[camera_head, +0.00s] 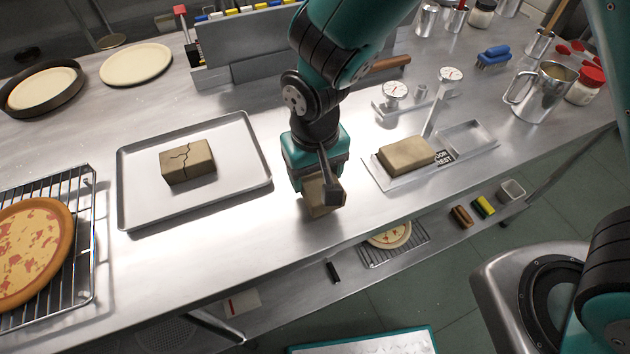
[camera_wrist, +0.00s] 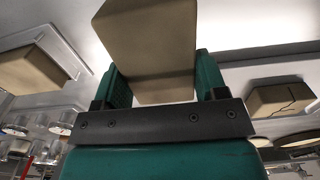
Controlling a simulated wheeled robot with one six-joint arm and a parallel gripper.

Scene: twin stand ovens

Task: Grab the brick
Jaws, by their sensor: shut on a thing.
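My gripper (camera_head: 326,188) is over the middle of the steel counter, shut on a tan brick (camera_head: 318,200). The held brick (camera_wrist: 150,45) fills the upper middle of the wrist view, between the two green fingers. I cannot tell whether it touches the counter. A second tan brick (camera_head: 188,162), with a dark crack across it, lies on a metal tray to the left. A third tan brick (camera_head: 406,154) lies on a small steel stand to the right, beside a label that is only partly readable.
The metal tray (camera_head: 130,205) leaves bare counter between it and my gripper. A pizza (camera_head: 30,238) on a wire rack is at far left. Dials (camera_head: 396,90), a metal jug (camera_head: 541,92) and jars stand at right. A lower shelf (camera_head: 285,300) runs below the front edge.

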